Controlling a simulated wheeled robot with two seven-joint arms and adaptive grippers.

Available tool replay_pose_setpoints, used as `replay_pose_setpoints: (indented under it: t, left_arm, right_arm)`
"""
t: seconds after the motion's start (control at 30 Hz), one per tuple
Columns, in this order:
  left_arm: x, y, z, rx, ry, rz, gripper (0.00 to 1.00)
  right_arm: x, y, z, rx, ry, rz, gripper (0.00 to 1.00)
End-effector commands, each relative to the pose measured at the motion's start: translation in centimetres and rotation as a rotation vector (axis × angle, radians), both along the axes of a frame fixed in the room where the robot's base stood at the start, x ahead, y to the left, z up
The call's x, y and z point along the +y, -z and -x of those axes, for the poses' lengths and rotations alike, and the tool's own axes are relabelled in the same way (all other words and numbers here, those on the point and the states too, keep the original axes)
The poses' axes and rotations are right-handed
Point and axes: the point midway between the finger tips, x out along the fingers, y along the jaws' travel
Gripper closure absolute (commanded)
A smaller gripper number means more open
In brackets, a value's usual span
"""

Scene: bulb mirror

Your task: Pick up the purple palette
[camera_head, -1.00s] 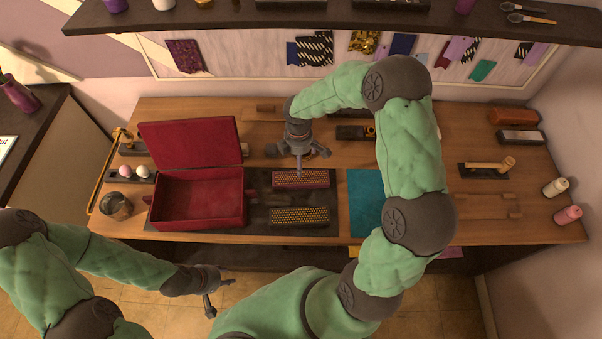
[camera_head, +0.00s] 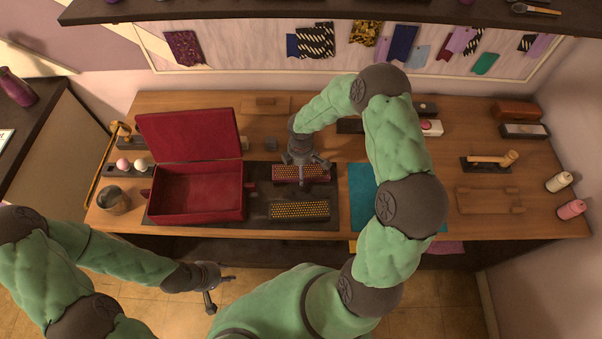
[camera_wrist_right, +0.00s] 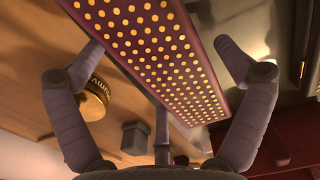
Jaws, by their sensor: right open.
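The purple palette (camera_head: 318,175), a flat purple-edged block with rows of gold dots, lies on the dark mat (camera_head: 262,205) right of the red box. My right gripper (camera_head: 303,166) is over it with fingers spread, hiding part of it. In the right wrist view the palette (camera_wrist_right: 165,60) runs diagonally between the open fingers of my right gripper (camera_wrist_right: 162,52); I cannot tell whether any finger touches it. My left gripper (camera_head: 218,289) is low in front of the table, away from the palette, with its fingers apart and nothing in them.
A similar dark palette with gold dots (camera_head: 300,210) lies just in front. The open red box (camera_head: 197,190) stands to the left, its lid up. A teal sheet (camera_head: 362,190) lies to the right.

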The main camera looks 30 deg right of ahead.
Motion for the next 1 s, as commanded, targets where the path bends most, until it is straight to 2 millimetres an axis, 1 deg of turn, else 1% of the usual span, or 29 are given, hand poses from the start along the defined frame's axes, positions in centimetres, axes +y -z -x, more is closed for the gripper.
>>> replay_pose_setpoints:
  t: [0.07,0.17,0.2,0.27,0.6,0.73,0.87,1.0]
  left_arm:
    - [0.0,0.0,0.0,0.0,0.0,0.0,0.6]
    - [0.0,0.0,0.0,0.0,0.0,0.0,0.6]
    - [0.0,0.0,0.0,0.0,0.0,0.0,0.6]
    - [0.0,0.0,0.0,0.0,0.0,0.0,0.6]
    - [0.0,0.0,0.0,0.0,0.0,0.0,0.6]
    - [0.0,-0.1,0.0,0.0,0.0,0.0,0.6]
    - [0.0,-0.4,0.0,0.0,0.0,0.0,0.6]
    - [0.0,-0.8,0.0,0.0,0.0,0.0,0.6]
  right_arm:
    - [0.0,-0.1,0.0,0.0,0.0,0.0,0.0]
    - [0.0,-0.1,0.0,0.0,0.0,0.0,0.25]
    - [0.0,-0.1,0.0,0.0,0.0,0.0,0.37]
    - [0.0,-0.1,0.0,0.0,0.0,0.0,0.53]
    - [0.0,-0.1,0.0,0.0,-0.001,0.0,0.53]
    - [0.0,-0.5,0.0,-0.001,0.0,0.0,0.53]
    - [0.0,-1.5,-0.1,-0.002,-0.001,0.0,0.53]
    - [0.0,-3.5,-0.1,-0.004,0.0,0.001,0.53]
